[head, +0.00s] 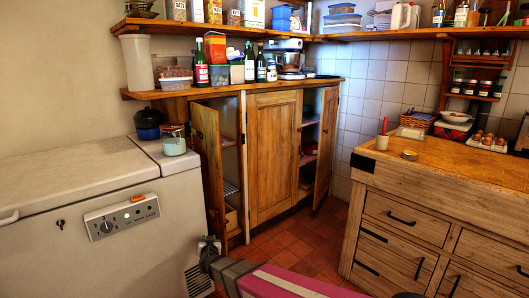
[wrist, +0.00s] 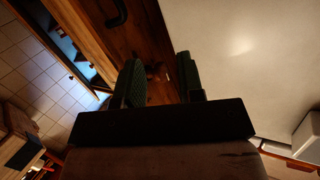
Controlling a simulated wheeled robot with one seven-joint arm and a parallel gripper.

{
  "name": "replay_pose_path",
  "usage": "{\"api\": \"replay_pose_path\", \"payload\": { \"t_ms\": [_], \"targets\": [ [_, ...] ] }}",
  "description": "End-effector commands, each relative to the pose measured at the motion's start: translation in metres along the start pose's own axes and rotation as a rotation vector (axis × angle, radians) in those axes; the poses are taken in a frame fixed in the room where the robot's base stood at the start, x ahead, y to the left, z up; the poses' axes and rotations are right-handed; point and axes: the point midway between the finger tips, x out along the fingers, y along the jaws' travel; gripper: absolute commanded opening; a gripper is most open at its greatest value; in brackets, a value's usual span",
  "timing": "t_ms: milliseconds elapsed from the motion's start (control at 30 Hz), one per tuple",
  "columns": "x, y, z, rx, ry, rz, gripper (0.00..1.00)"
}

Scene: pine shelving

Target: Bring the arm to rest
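My gripper (head: 209,246) is low in the head view, in front of the chest freezer's right side and below the open left cabinet door. My arm reaches to it from the bottom edge. In the wrist view the two dark fingers of my gripper (wrist: 159,76) stand apart with a gap between them. I see nothing held in the gap.
The white freezer (head: 85,195) stands close on the left. The left cabinet door (head: 209,165) and right cabinet door (head: 326,147) stand open. A wooden drawer counter (head: 395,220) is on the right. Red tiled floor (head: 295,245) lies clear between.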

Motion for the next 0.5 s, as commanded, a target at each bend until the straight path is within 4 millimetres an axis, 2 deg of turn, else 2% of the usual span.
{"api": "replay_pose_path", "payload": {
  "t_ms": [33,267,500],
  "targets": [
    [-0.002,0.017,-0.010,0.000,-0.037,-0.028,0.35],
    [-0.012,0.081,-0.026,-0.017,-0.260,-0.133,0.35],
    [-0.050,0.163,-0.031,-0.030,-0.550,-0.141,0.35]
  ]
}}
